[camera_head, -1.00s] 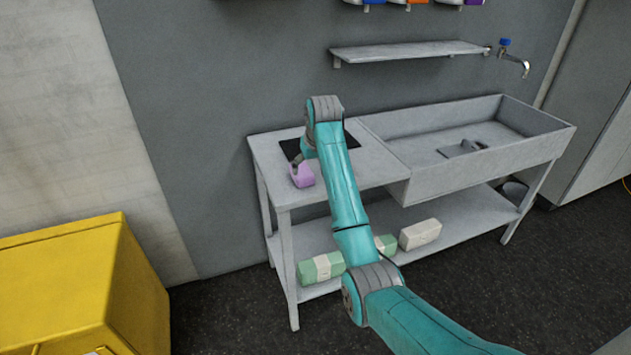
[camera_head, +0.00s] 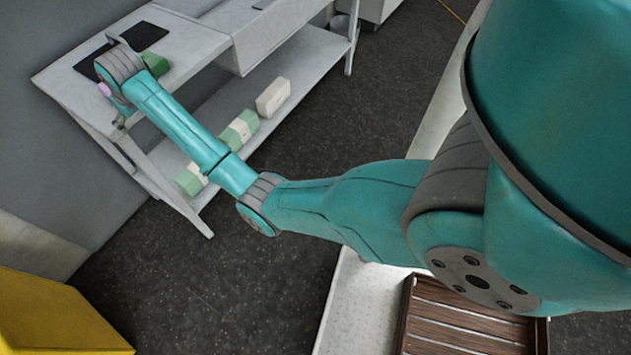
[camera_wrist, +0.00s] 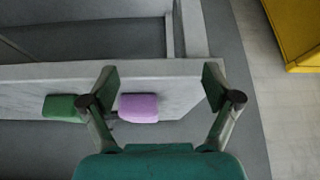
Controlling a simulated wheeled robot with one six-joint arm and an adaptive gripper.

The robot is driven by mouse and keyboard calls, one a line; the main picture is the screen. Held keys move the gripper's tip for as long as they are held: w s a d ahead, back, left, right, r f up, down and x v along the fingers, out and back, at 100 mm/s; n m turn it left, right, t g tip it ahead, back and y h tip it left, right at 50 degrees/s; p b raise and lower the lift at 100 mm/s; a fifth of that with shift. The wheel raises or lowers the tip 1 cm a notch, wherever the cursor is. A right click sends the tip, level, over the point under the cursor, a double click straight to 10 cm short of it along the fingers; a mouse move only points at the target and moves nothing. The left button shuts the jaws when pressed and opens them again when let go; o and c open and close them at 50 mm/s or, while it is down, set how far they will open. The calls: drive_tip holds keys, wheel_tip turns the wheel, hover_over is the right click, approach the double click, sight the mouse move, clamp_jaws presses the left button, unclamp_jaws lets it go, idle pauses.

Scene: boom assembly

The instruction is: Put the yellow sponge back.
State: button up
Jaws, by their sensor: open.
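No yellow sponge shows in either current view. My gripper (camera_wrist: 157,88) is open, its two fingers spread over the counter's edge in the wrist view. A purple sponge-like block (camera_wrist: 139,106) lies on the counter, seen between the fingers and not gripped. A green block (camera_wrist: 63,107) lies to its left, outside the fingers. In the head view the green block (camera_head: 155,64) shows beside my wrist, and a bit of the purple block (camera_head: 104,89) shows at its left. My wrist hides most of the gripper there.
The grey counter (camera_head: 190,45) carries a black mat (camera_head: 150,35). Green-and-white packs (camera_head: 240,130) and a cream pack (camera_head: 273,97) lie on its lower shelf. A yellow box (camera_head: 50,320) stands lower left. A brown slatted tray (camera_head: 470,335) is at the bottom. Dark floor is clear between.

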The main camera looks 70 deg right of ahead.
drive_tip(key=s+a+f+t, duration=0.1)
drive_tip(key=s+a+f, duration=0.45)
drive_tip(key=f, duration=0.25)
drive_tip(key=s+a+f+t, duration=0.1)
drive_tip(key=s+a+f, duration=0.4)
drive_tip(key=f, duration=0.4)
drive_tip(key=s+a+f+n+t, duration=0.1)
drive_tip(key=s+a+f, duration=0.15)
drive_tip(key=s, duration=0.65)
drive_tip(key=s+a+f+t, duration=0.2)
drive_tip(key=s+a, duration=0.1)
drive_tip(key=s, duration=0.6)
drive_tip(key=s+a+r+t, duration=0.15)
drive_tip(key=s+r, duration=0.25)
drive_tip(key=s, duration=0.4)
drive_tip(key=s+a+r+n+t+y, duration=0.1)
drive_tip(key=s+a+r, duration=0.25)
drive_tip(key=s, duration=0.45)
drive_tip(key=s+a+r+t, duration=0.1)
drive_tip(key=s+r, duration=0.3)
drive_tip(key=s, duration=0.4)
drive_tip(key=s+r, duration=0.6)
drive_tip(key=r, duration=0.2)
drive_tip(key=shift+a+r+n+t+y, duration=0.3)
drive_tip(key=shift+a+r+n+t, duration=0.05)
drive_tip(key=shift+a+n, duration=0.1)
